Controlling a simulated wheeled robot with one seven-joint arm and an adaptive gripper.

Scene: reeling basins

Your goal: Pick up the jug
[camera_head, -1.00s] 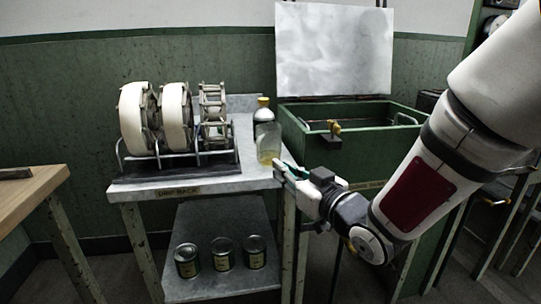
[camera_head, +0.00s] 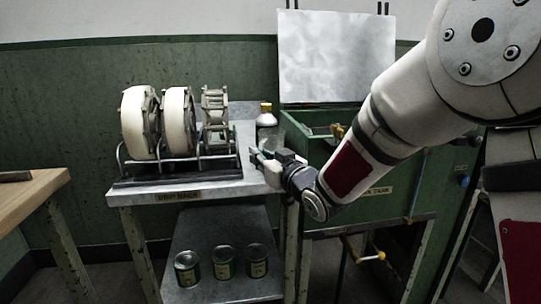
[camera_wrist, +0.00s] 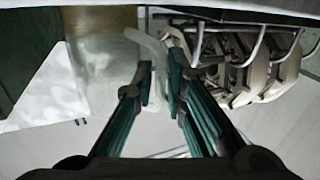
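The jug (camera_head: 274,134) is clear and stands upright near the right edge of the grey metal table, partly hidden behind my gripper in the head view. In the wrist view its translucent body (camera_wrist: 103,70) is left of my fingers, and its pale handle (camera_wrist: 158,48) shows at the gap between them. My gripper (camera_head: 260,158) is low beside the jug in the head view. The fingertips (camera_wrist: 160,70) are close together around the handle. I cannot tell whether they press on it.
A rack of reels (camera_head: 178,122) fills the table's left part. A green basin (camera_head: 310,118) with a raised lid is at the right. Several cans (camera_head: 222,262) stand on the lower shelf.

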